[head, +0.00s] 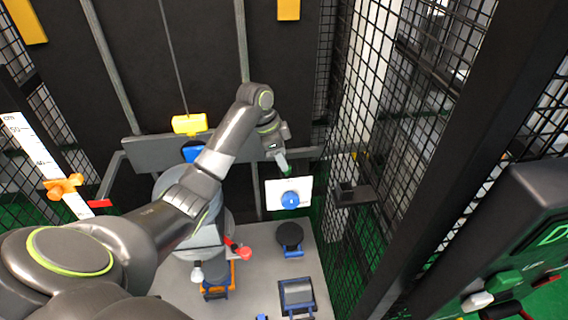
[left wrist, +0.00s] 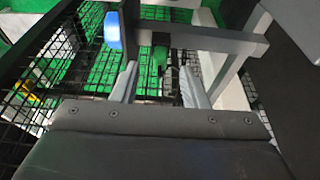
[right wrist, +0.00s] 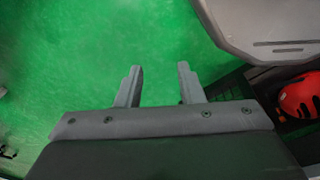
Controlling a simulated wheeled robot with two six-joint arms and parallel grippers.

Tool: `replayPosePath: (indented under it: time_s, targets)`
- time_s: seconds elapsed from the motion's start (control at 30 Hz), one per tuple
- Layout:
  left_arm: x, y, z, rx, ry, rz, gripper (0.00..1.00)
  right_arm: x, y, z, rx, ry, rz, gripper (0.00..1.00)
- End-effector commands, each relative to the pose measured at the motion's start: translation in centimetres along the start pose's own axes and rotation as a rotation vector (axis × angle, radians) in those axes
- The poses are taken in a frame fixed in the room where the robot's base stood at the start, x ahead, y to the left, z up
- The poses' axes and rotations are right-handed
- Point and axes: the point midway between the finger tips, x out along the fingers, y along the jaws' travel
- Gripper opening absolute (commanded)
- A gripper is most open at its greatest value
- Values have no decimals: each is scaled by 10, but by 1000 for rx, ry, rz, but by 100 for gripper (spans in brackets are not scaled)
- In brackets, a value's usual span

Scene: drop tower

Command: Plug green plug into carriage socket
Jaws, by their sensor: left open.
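My left gripper (head: 284,163) is at the upper middle of the head view, pointing down above a white panel with a blue disc. A small green piece (head: 290,173), likely the green plug, shows at its fingertips. In the left wrist view, the two fingers (left wrist: 158,85) are apart, with a dark green piece (left wrist: 160,57) between or just beyond them; contact cannot be told. A yellow block (head: 189,124) hangs on a cable, with a blue part (head: 194,153) below it. I cannot make out the carriage socket. My right gripper (right wrist: 160,85) is open and empty over green floor.
The white panel (head: 274,190) carries the blue disc (head: 290,199). A grey horizontal beam (head: 150,152) crosses behind my left arm. Black mesh (head: 372,170) stands right of the gripper. A grey deck (head: 262,268) with a black round piece (head: 290,235) lies below.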

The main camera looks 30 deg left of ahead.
Motion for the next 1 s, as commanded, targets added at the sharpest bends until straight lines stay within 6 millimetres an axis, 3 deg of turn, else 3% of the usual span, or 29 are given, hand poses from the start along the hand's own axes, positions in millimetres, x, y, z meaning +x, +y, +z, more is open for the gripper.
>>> replayPosePath:
  time_s: [0.23, 0.33, 0.4, 0.7, 1.0]
  targets:
    - [-62, -2, 0, 2, 0, -8, 40, 12, -1, 2, 0, 0, 0, 34]
    - [-89, -1, 0, 2, 0, -7, 40, 10, -1, 1, 0, 0, 0, 34]
    - [-103, 0, -2, -1, -1, 0, 40, -6, 1, 0, 0, -1, 0, 34]
    - [-135, 0, -1, 0, 0, -1, 40, -34, 4, -4, 0, 0, 1, 34]
    - [-143, 0, 0, 0, 0, 0, 40, -40, 5, -4, -1, 0, 2, 34]
